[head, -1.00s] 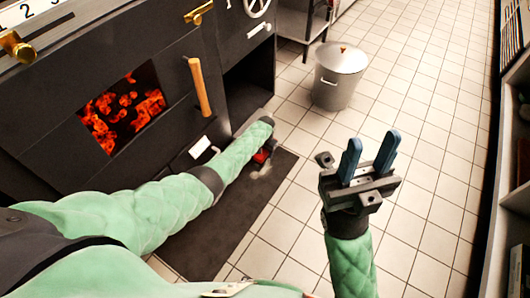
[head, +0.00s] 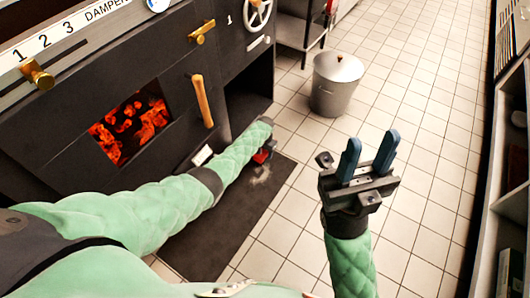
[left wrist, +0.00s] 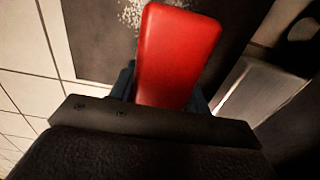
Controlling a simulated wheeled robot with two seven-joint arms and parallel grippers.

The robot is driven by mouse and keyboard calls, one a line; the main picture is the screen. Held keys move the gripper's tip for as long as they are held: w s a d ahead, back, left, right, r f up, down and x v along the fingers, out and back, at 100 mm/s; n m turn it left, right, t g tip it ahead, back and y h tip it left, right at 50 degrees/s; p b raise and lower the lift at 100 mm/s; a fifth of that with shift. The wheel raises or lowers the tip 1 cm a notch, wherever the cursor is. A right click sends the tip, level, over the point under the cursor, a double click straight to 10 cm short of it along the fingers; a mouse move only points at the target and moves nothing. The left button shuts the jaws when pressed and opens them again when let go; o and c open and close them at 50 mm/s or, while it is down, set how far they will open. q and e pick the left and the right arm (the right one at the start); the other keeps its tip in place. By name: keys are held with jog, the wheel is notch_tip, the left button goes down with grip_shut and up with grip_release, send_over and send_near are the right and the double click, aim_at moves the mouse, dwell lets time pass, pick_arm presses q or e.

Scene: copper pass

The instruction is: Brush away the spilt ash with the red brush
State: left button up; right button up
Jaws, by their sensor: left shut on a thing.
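The red brush (left wrist: 178,55) is held in my left gripper (left wrist: 165,88), and its broad red back fills the middle of the left wrist view. In the head view a small red part of the brush (head: 262,156) shows past my left forearm, low over the dark mat. The spilt ash (head: 261,174) is a pale grey patch on the mat beside the brush. The ash also shows in the left wrist view (left wrist: 132,14), just beyond the brush. My right gripper (head: 369,155) is open and empty over the tiled floor. My left fingertips are mostly hidden in the head view.
A dark mat (head: 215,240) lies before the black stove (head: 60,130), whose opening shows glowing coals (head: 130,128). A lidded metal bin (head: 336,85) stands on the tiles behind. Shelves (head: 505,170) line the right edge. The tiled floor between is clear.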

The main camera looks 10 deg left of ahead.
pick_arm(q)
jog(key=shift+r, duration=0.15)
jog(key=shift+r+p, duration=1.45)
jog(key=shift+p, duration=0.05)
